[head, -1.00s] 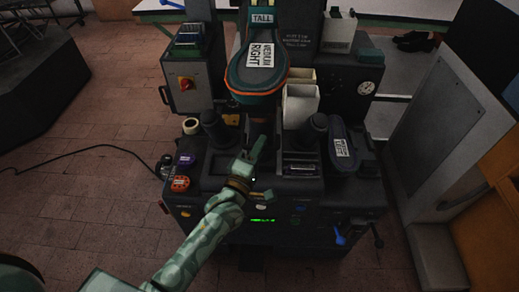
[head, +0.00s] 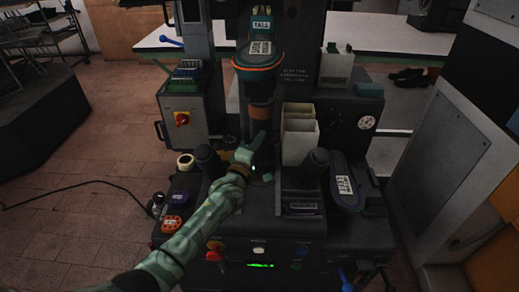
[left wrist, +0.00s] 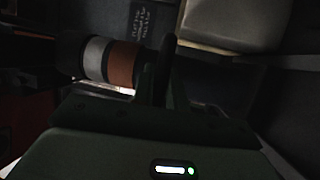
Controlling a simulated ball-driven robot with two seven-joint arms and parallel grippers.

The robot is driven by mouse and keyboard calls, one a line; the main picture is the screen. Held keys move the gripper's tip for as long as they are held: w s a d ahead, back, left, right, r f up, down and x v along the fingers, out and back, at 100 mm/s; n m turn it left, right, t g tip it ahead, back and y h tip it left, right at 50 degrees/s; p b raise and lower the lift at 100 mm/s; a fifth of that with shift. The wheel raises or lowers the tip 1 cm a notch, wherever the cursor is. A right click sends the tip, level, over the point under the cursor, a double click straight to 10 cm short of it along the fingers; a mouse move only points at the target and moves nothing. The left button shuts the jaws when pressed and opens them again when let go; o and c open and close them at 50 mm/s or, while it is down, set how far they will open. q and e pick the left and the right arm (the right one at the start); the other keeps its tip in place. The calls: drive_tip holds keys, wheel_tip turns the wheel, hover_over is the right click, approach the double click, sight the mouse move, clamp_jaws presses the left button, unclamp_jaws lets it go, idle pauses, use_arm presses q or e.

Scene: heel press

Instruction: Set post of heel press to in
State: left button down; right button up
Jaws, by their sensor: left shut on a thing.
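The heel press (head: 275,225) stands in the middle of the head view. Its post carries a teal pad with an orange rim (head: 258,70) and a white label, with a brown band (head: 262,112) below the pad. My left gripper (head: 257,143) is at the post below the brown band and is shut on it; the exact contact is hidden. In the left wrist view, the post's grey and brown bands (left wrist: 108,62) lie sideways, right beside the dark fingers (left wrist: 160,72). My right gripper is not in view.
Dark rollers flank the arm, left (head: 210,160) and right (head: 308,168). Cream bins (head: 298,135) stand right of the post, and a labelled spare pad (head: 345,185) lies farther right. A switch box (head: 182,120) stands at the left. A grey cabinet (head: 440,165) is at the right.

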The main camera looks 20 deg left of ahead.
use_arm(q)
drive_tip(key=shift+w+a+r, duration=0.1)
drive_tip(key=shift+r, duration=0.05)
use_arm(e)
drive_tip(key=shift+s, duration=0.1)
